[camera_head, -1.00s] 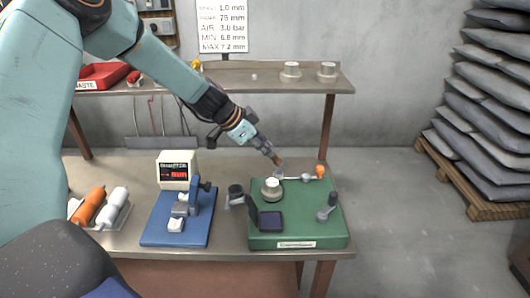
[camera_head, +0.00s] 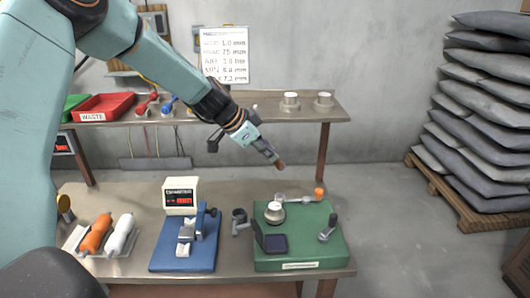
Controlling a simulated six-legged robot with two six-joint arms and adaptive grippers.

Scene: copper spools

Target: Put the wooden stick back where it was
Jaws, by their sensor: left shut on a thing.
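My left gripper (camera_head: 264,149) is shut on a small brown piece, which looks like the wooden stick (camera_head: 280,164). Only a short end of it shows, pointing down and to the right. It hangs in the air above the back edge of the green fixture (camera_head: 325,252), touching nothing that I can see. The fixture carries a pale round part (camera_head: 274,210), a dark square pad (camera_head: 274,243) and a lever with an orange knob (camera_head: 319,192). My right gripper is not in view.
A blue device (camera_head: 186,252) with a red display stands left of the fixture. An orange bottle (camera_head: 96,233) and a white one (camera_head: 121,232) lie further left. The shelf behind holds a red waste tray (camera_head: 104,106) and two pale spools (camera_head: 290,100). Grey sacks (camera_head: 480,130) are stacked at right.

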